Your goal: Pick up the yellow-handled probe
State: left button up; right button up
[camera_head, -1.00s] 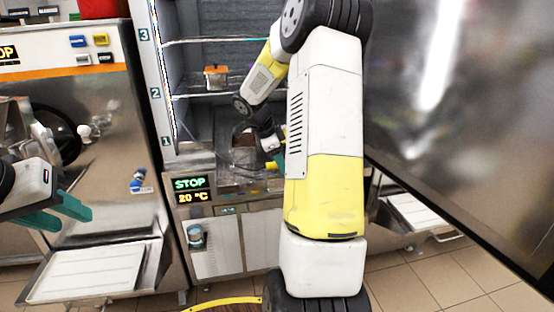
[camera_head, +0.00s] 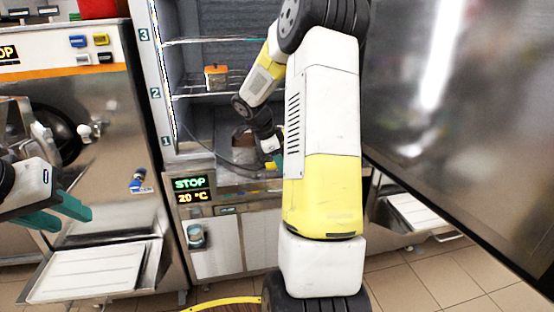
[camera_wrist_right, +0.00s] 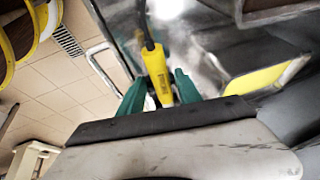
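The probe's yellow handle (camera_wrist_right: 157,72) lies between the green fingers of my right gripper (camera_wrist_right: 160,90) in the right wrist view. The fingers appear closed against its sides, and a dark cable runs from its far end. In the head view a small yellow part of the probe (camera_head: 271,165) shows beside my right gripper (camera_head: 278,160), which is mostly hidden by my right arm. The cable (camera_head: 222,158) stretches left from it across the cabinet's opening. My left gripper (camera_head: 70,213) is at the left, empty, with its teal fingers apart.
The open cabinet has wire shelves, with an orange-lidded jar (camera_head: 215,77) on one. A batch freezer (camera_head: 95,140) with a white tray (camera_head: 95,270) stands at the left. A large steel panel (camera_head: 460,120) fills the right.

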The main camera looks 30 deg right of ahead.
grip_shut()
